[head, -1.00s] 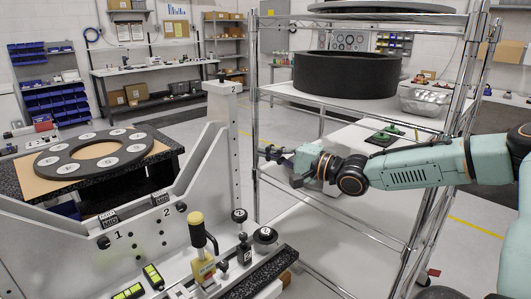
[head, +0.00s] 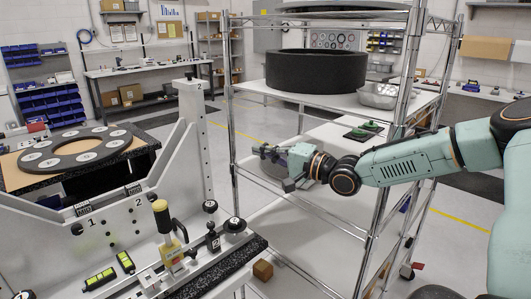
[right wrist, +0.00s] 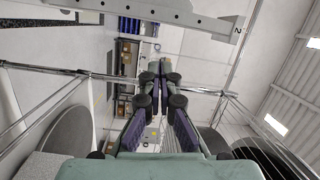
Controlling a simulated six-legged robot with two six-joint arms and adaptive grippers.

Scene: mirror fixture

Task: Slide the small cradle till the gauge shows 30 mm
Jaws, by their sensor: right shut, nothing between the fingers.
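The grey mirror fixture (head: 130,215) stands at left in the head view, with plates marked 1 and 2. A yellow-topped black handle (head: 162,218) stands upright on it, beside black round knobs (head: 235,225). Two yellow-green indicators (head: 100,278) lie on its lower part; I cannot read them. I cannot tell which part is the small cradle or the millimetre gauge. My right gripper (head: 268,153) is shut and empty, right of the fixture and in front of the wire rack. Its fingers also show in the right wrist view (right wrist: 157,78). My left gripper is out of view.
A wire rack (head: 360,235) with chrome posts stands close behind my right arm. It holds a black ring (head: 315,72) and a metal tray (head: 378,95). A dark perforated ring (head: 75,150) lies on a table at left. A brown block (head: 263,270) is low beside the fixture.

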